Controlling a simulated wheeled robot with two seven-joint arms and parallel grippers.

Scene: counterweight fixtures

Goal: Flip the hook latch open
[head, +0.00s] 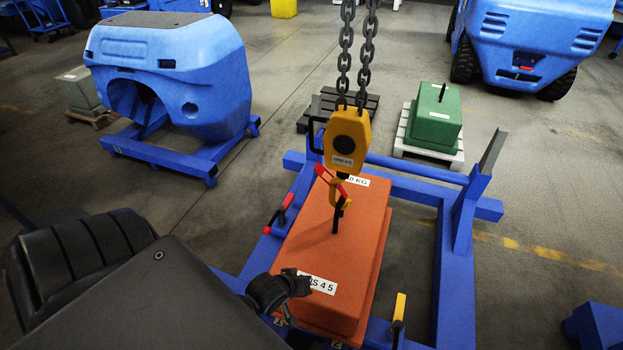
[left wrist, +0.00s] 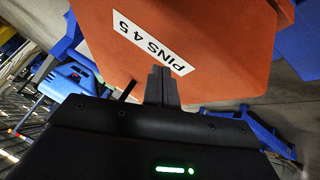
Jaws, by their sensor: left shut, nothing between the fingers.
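The yellow hook block (head: 347,142) hangs on two dark chains in the head view. Below it is the hook with a red-tipped latch (head: 328,176), lying across the hook near a dark pin on the orange counterweight (head: 325,240). Whether the latch is open cannot be told at this size. My left gripper (head: 301,286) is near the front of the counterweight, beside its white label and well below the hook. In the left wrist view its fingers (left wrist: 161,86) are together and empty, in front of the orange face and label (left wrist: 152,41). The hook is not in that view. My right gripper is not in view.
A blue frame (head: 450,260) surrounds the counterweight, with an upright post at right. Red-handled (head: 279,214) and yellow-handled (head: 400,307) levers stand beside the counterweight. A green weight (head: 433,117) sits on a pallet behind.

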